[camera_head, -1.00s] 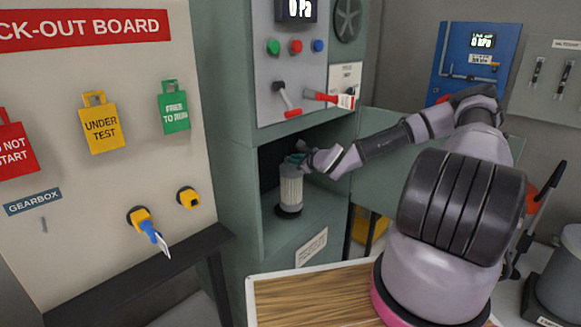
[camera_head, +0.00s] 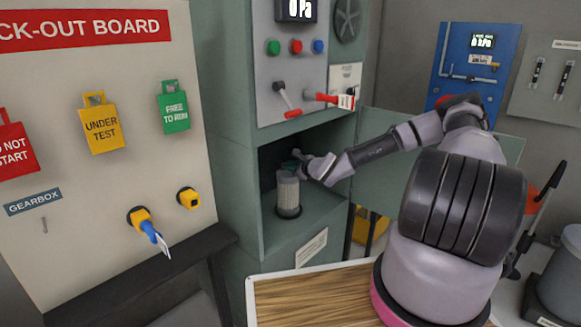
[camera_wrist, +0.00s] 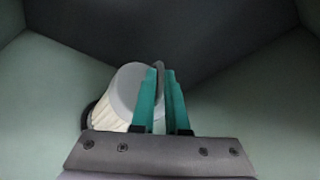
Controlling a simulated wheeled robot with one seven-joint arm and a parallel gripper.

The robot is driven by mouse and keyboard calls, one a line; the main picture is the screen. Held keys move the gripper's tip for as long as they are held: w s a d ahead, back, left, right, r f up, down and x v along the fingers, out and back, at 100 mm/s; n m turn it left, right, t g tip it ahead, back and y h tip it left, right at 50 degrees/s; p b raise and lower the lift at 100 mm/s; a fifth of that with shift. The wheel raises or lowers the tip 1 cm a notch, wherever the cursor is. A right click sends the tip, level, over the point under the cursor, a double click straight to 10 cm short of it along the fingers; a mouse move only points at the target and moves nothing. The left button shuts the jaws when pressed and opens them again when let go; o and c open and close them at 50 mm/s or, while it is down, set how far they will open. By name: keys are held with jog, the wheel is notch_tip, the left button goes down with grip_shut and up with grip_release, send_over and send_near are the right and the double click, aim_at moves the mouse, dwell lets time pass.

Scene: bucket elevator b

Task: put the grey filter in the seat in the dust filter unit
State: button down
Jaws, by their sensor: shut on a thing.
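The grey filter (camera_head: 288,193) is a pleated pale cylinder with a grey cap. It stands roughly upright inside the open bay of the dust filter unit (camera_head: 228,150). Its lower end is at the dark round seat (camera_head: 288,213) on the bay floor; I cannot tell whether it is fully down. In the wrist view the filter (camera_wrist: 125,90) is left of and beyond my green fingers. My gripper (camera_wrist: 160,75) is shut on a thin dark handle at the filter's cap. In the head view my gripper (camera_head: 298,156) is at the filter's top right, partly hidden.
The bay has close side walls and a dark back. Above it are a red lever (camera_head: 322,97), buttons and a display. An open green door (camera_head: 400,140) lies behind my arm. A wooden-topped table (camera_head: 310,295) is in front, and a lock-out board (camera_head: 100,120) at left.

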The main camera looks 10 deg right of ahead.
jog(key=c, duration=0.9)
grip_release()
jog(key=v, duration=1.2)
jog(key=shift+s, duration=0.1)
